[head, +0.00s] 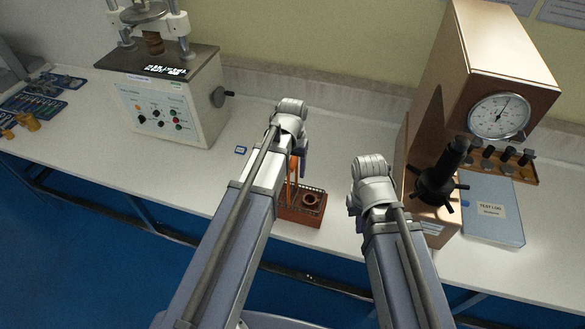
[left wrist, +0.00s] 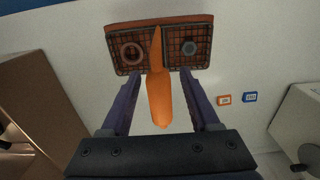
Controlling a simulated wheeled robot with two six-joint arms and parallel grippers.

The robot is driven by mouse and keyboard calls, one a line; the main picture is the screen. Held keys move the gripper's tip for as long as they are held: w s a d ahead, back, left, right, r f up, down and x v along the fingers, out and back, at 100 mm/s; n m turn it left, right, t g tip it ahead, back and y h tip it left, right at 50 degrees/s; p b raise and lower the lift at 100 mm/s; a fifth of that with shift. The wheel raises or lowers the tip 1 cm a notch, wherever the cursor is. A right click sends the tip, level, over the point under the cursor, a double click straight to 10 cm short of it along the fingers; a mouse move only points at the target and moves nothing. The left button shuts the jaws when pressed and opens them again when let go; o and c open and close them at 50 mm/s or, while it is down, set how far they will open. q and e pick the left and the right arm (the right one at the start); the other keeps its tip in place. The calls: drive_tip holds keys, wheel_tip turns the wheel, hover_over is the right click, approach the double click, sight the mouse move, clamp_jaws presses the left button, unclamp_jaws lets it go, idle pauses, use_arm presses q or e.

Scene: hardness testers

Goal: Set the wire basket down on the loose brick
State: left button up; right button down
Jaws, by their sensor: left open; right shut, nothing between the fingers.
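The wire basket (head: 314,190) sits on the reddish loose brick (head: 302,218) near the bench's front edge. In the left wrist view the basket (left wrist: 120,58) shows two mesh compartments, one with a ring, the other with a hex nut. The brick's edge (left wrist: 160,22) shows beyond it. The basket's upright orange handle (left wrist: 159,98) stands between the fingers of my left gripper (left wrist: 160,105), which is open with a gap on each side. In the head view my left gripper (head: 300,162) is partly hidden by its arm. My right gripper (head: 355,207) is shut and empty, mostly hidden by its wrist.
A tester with a control panel (head: 170,105) stands at left. A tall brown tester with a dial (head: 480,80) stands at right, close to my right arm, with a blue test log (head: 493,220) beside it. A small blue tag (head: 240,150) lies on the clear middle bench.

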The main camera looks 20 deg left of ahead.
use_arm(q)
drive_tip(key=shift+r, duration=0.15)
use_arm(e)
drive_tip(key=shift+r, duration=0.15)
use_arm(q)
wheel_tip(320, 180, up, 8)
drive_tip(key=p, duration=0.7)
drive_tip(key=shift+f+p, duration=0.2)
drive_tip(key=shift+p, duration=0.2)
use_arm(e)
wheel_tip(320, 180, up, 8)
drive_tip(key=shift+f, duration=0.25)
use_arm(q)
drive_tip(key=shift+f, duration=0.1)
